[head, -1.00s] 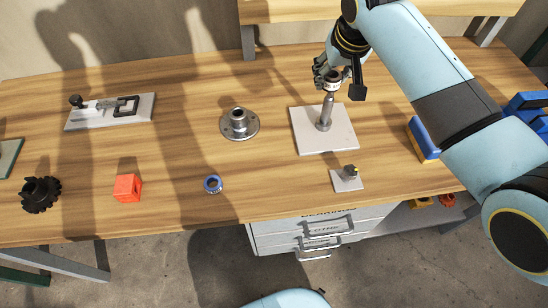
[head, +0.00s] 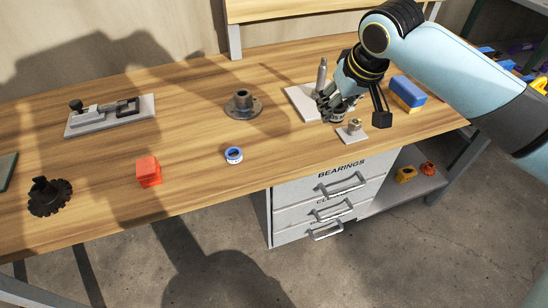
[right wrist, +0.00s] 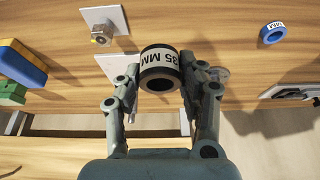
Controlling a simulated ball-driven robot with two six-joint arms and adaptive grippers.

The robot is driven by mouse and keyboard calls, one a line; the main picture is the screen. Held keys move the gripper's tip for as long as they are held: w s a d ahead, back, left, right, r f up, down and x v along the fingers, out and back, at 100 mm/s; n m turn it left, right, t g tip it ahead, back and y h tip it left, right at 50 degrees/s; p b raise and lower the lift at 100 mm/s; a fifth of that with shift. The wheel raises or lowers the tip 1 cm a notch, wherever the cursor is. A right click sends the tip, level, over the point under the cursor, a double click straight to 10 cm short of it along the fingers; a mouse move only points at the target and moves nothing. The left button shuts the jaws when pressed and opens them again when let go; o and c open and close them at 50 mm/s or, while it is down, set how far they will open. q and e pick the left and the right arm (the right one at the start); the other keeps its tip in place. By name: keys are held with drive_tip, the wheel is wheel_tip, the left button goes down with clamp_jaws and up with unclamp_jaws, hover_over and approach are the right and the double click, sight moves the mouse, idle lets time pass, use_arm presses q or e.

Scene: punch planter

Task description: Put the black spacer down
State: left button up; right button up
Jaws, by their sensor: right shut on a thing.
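The black spacer (right wrist: 160,71), a ring with a white "35 MM" band, is between the fingertips of my right gripper (right wrist: 159,82) in the right wrist view. The gripper is shut on it. In the head view, my right gripper (head: 336,104) is at the front of the white plate (head: 300,98) with the upright metal post (head: 322,73), apart from the post. The fingers mostly hide the spacer there. Whether it touches the bench cannot be told. My left gripper is out of view.
A blue-yellow block (head: 407,93) is to the right. A flanged hub (head: 242,106), blue ring (head: 234,155), orange cube (head: 149,171), black gear (head: 49,196) and clamp (head: 110,115) stand left. Bare bench lies between them.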

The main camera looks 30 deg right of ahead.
drive_tip(key=shift+w+a+f, duration=0.65)
drive_tip(key=shift+f, duration=0.25)
drive_tip(key=w+a+f, duration=0.1)
drive_tip(key=w+a, duration=0.1)
hover_over(280, 142)
drive_tip(key=s, duration=0.2)
wheel_tip(280, 142, down, 4)
drive_tip(key=shift+w+f, duration=0.1)
drive_tip(key=shift+w, duration=0.05)
drive_tip(key=shift+w+a+f, duration=0.15)
drive_tip(key=shift+a, duration=0.05)
wheel_tip(280, 142, down, 3)
drive_tip(key=shift+f+p, duration=0.1)
drive_tip(key=shift+p, duration=0.2)
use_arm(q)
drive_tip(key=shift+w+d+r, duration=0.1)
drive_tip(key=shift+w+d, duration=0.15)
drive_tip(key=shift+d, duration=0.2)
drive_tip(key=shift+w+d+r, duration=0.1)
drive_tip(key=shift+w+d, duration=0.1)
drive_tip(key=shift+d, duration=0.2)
use_arm(e)
drive_tip(key=shift+f, duration=0.45)
drive_tip(key=shift+f, duration=0.1)
drive_tip(key=o, duration=1.3)
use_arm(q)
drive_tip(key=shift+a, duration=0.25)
